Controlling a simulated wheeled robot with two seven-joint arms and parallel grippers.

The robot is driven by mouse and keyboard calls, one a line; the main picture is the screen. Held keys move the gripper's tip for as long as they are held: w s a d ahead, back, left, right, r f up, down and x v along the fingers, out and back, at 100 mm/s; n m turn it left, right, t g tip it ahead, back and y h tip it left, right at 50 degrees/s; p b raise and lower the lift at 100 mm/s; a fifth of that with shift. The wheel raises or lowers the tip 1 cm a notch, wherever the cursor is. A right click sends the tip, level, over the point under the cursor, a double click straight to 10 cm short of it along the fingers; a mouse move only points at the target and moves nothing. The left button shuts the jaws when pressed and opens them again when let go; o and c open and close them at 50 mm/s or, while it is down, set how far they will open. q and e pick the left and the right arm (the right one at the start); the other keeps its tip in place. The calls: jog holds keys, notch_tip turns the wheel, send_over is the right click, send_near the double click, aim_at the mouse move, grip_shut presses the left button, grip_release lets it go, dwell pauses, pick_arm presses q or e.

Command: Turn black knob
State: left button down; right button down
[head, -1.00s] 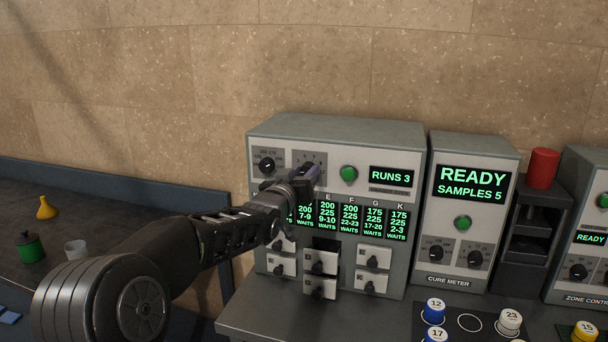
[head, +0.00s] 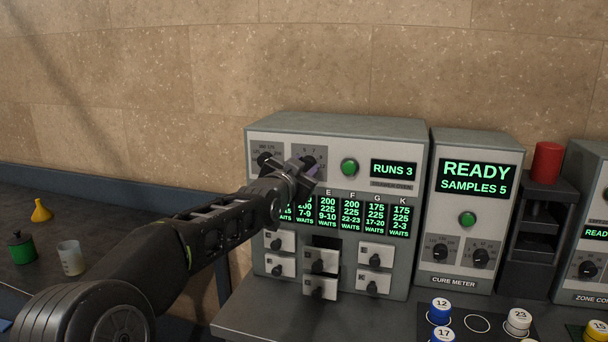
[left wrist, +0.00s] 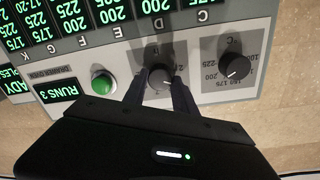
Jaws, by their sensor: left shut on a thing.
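The grey drawer oven (head: 338,128) has two black knobs on its upper front panel. My left gripper (head: 306,172) is at the second knob, the one nearer the green button. In the left wrist view the fingers stand on either side of this black knob (left wrist: 160,77), and the gripper (left wrist: 158,88) is shut on it. The fingers partly cover the knob, so its exact pointer setting is hard to read. The other black knob (left wrist: 235,66), marked °C, is free; it also shows in the head view (head: 266,160), beside my wrist. My right gripper is in neither view.
A green button (head: 349,167) and a RUNS 3 display (head: 394,169) sit right of the gripped knob. Small drawers (head: 375,255) are below. The cure meter (head: 470,215) stands to the right. Numbered capped containers (head: 441,309) are in front.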

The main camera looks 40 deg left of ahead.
pick_arm(q)
jog(key=shift+f+m, duration=0.1)
jog(key=shift+m, duration=0.4)
jog(key=c, duration=1)
grip_release()
jog(key=v, duration=0.7)
jog(key=shift+s+d, duration=0.15)
jog(key=shift+s, duration=0.2)
